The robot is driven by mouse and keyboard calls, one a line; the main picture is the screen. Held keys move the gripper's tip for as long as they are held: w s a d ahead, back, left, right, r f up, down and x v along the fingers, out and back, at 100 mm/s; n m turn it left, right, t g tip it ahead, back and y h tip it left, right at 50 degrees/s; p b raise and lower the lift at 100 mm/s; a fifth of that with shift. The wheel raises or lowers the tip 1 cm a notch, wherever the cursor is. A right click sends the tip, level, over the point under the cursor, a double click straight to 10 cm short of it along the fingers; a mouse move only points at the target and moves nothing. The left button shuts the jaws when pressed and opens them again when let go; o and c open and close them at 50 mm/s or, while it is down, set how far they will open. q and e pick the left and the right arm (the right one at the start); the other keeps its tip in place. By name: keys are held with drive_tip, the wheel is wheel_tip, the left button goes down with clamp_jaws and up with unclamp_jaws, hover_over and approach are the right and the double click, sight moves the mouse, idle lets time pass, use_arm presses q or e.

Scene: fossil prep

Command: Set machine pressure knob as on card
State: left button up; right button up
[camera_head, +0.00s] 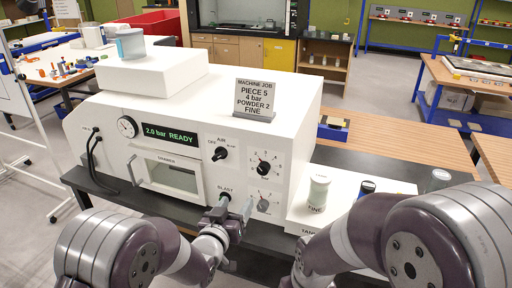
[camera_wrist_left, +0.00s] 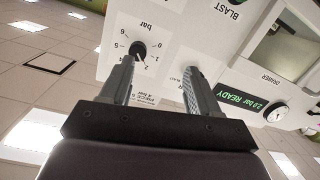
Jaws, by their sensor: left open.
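The white machine (camera_head: 205,125) carries a round pressure knob (camera_head: 264,166) with a numbered scale on its right front. The same black knob (camera_wrist_left: 138,48) shows upside down in the left wrist view, with "bar" beside it; its pointer appears to be near 2. The display (camera_head: 170,134) reads "2.0 bar READY". The card (camera_head: 256,98) on top reads "PIECE 5, 4 bar, POWDER 2, FINE". My left gripper (camera_head: 236,206) is open and empty, in front of the panel, below the pressure knob and near the BLAST knob (camera_head: 224,200). My right gripper is out of view.
An AIR knob (camera_head: 220,153) sits left of the pressure knob, and another dial (camera_head: 263,204) sits below it. A jar labelled FINE (camera_head: 319,190) and other jars stand to the right. My right arm fills the lower right.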

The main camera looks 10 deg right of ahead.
sight(262, 172)
use_arm(q)
drive_tip(key=d+r+h+p, duration=0.1)
drive_tip(key=d+r+p, duration=0.1)
drive_tip(key=d+r, duration=0.2)
drive_tip(key=shift+t, duration=0.4)
drive_tip(key=p+x, duration=0.1)
drive_tip(key=x, duration=0.2)
drive_tip(key=f+p+x, duration=0.1)
drive_tip(key=x, duration=0.1)
drive_tip(key=p+x, duration=0.1)
drive_tip(key=x, duration=0.2)
drive_tip(key=shift+w+a+f, duration=0.15)
drive_tip(key=shift+w+f, duration=0.25)
drive_tip(key=shift+w, duration=0.15)
drive_tip(key=shift+w+d, duration=0.25)
drive_tip(key=shift+d+r+p, duration=0.1)
drive_tip(key=shift+r+p, duration=0.05)
drive_tip(key=shift+p, duration=0.15)
drive_tip(key=shift+s, duration=0.25)
drive_tip(key=shift+w, duration=0.3)
drive_tip(key=c, duration=1)
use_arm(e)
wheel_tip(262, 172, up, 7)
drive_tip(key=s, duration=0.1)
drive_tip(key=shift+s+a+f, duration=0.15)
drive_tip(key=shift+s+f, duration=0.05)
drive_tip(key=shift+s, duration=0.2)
